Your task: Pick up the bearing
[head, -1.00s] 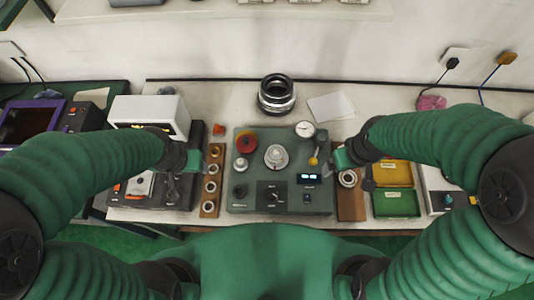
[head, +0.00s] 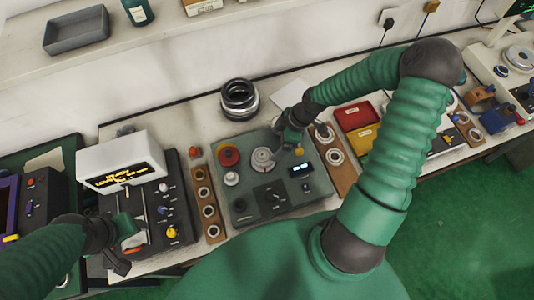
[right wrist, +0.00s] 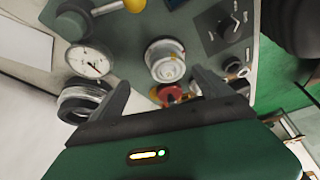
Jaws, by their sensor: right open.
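A round silver bearing-like piece (head: 263,160) sits on the green device (head: 246,206); it also shows in the right wrist view (right wrist: 165,60). Smaller rings lie on the left wooden strip (head: 218,236) and the right wooden strip (head: 347,178). My right gripper (head: 293,145) is above the device's right part, close to the silver piece. In the right wrist view, its fingers (right wrist: 163,90) are open and empty, with the silver piece beyond the gap. My left gripper (head: 124,250) is at the lower left, over the dark panel; its jaws are unclear.
A black-and-silver ring stack (head: 239,100) stands behind the device. A dial gauge (right wrist: 88,62) and red knob (head: 228,155) are close to the silver piece. A white display box (head: 120,158) is left. Red and yellow bins (head: 352,114) are right.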

